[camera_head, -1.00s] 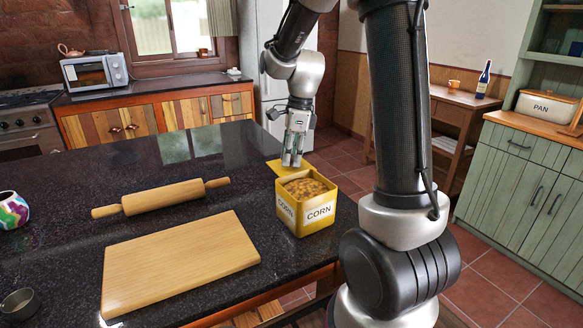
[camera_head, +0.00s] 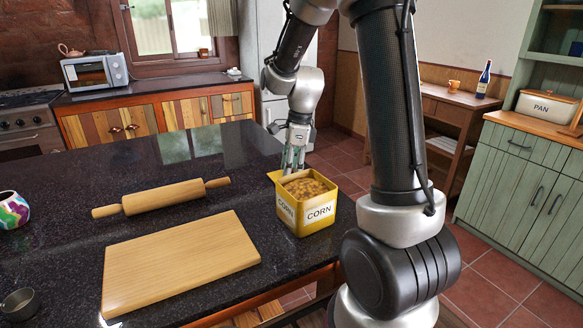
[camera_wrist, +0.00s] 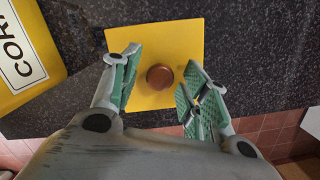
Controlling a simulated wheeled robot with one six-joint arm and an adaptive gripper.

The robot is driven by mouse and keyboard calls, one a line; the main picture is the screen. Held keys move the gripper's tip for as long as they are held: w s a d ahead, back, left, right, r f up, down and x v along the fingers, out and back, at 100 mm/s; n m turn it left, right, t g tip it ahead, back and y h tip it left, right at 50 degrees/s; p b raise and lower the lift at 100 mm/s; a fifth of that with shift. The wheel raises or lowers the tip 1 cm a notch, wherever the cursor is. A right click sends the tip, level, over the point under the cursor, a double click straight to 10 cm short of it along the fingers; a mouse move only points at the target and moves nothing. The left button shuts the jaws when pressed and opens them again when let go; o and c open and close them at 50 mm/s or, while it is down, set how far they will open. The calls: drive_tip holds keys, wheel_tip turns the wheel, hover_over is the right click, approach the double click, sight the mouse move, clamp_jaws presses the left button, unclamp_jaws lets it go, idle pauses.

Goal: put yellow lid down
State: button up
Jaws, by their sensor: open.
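The square yellow lid (camera_wrist: 165,36) has a round brown knob (camera_wrist: 160,77) and lies flat over the dark counter, apparently resting on it. In the head view it is almost wholly hidden behind the yellow corn box (camera_head: 317,229), which is open and filled to near its rim. My gripper (camera_wrist: 160,66) is open, with its green-padded fingers on either side of the knob and gaps between. In the head view my gripper (camera_head: 292,160) points down just behind the corn box. The box also shows at the left of the wrist view (camera_wrist: 32,40).
The dark counter (camera_head: 110,170) holds a rolling pin (camera_head: 163,197), a wooden board (camera_head: 180,260), a colourful mug (camera_head: 12,210) and a metal cup (camera_head: 20,302). The counter's edge runs close beside the lid, with tiled floor (camera_wrist: 270,125) beyond.

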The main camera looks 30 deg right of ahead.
wheel_tip(320, 180, up, 12)
drive_tip(key=d, duration=0.2)
drive_tip(key=s+a+r+n+t+h, duration=0.1)
drive_tip(key=s+r+n+t, duration=0.1)
drive_tip(key=s+n, duration=2)
drive_tip(key=shift+s+a+r+n+t+h, duration=0.2)
drive_tip(key=shift+s+n+t+h, duration=0.1)
drive_tip(key=shift+s+t, duration=0.5)
